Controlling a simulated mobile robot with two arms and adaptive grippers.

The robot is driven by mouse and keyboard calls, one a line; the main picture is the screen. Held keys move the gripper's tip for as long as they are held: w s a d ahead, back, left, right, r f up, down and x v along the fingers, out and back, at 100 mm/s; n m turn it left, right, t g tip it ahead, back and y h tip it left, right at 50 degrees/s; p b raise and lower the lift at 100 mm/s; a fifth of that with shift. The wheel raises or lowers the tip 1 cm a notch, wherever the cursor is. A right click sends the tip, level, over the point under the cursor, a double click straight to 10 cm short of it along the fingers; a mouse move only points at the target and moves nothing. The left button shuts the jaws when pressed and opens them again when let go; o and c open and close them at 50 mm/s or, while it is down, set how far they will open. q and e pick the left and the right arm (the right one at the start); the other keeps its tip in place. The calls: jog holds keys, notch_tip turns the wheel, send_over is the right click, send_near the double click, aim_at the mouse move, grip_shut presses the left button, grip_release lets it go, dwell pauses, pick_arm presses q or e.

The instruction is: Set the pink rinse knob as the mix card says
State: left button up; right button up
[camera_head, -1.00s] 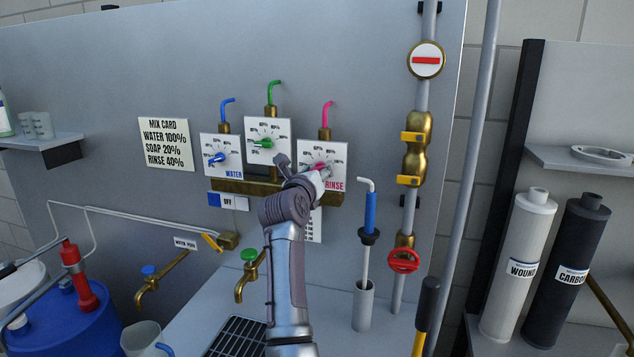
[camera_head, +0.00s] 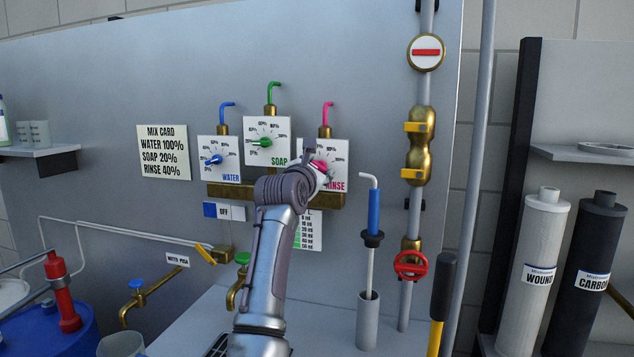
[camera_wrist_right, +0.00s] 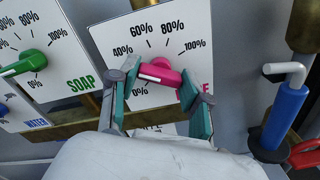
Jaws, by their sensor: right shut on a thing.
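The pink rinse knob (camera_head: 320,165) sits on the rightmost white dial plate (camera_head: 338,152). In the right wrist view the knob (camera_wrist_right: 160,74) lies between the teal finger pads of my right gripper (camera_wrist_right: 153,98), which is shut on it. A white line runs along the knob's bar, which lies nearly level, tilted slightly down to the right. Fingers hide part of the dial's low marks, so I cannot tell the exact setting. The mix card (camera_head: 163,152) reads water 100%, soap 20%, rinse 40%. My right gripper (camera_head: 316,165) is small in the head view. My left gripper is not in view.
The green soap knob (camera_head: 262,142) and blue water knob (camera_head: 213,160) are left of the rinse dial. A blue-handled wand (camera_head: 374,212) stands at right, near a pipe with a red valve wheel (camera_head: 411,264). A brass rail (camera_head: 232,190) runs below the dials.

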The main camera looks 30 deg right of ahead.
jog(key=shift+m+b, duration=0.6)
jog(key=shift+m, duration=0.2)
jog(key=shift+r, duration=0.1)
jog(key=o, duration=1.2)
jog(key=shift+c, duration=0.2)
notch_tip(320, 180, up, 10)
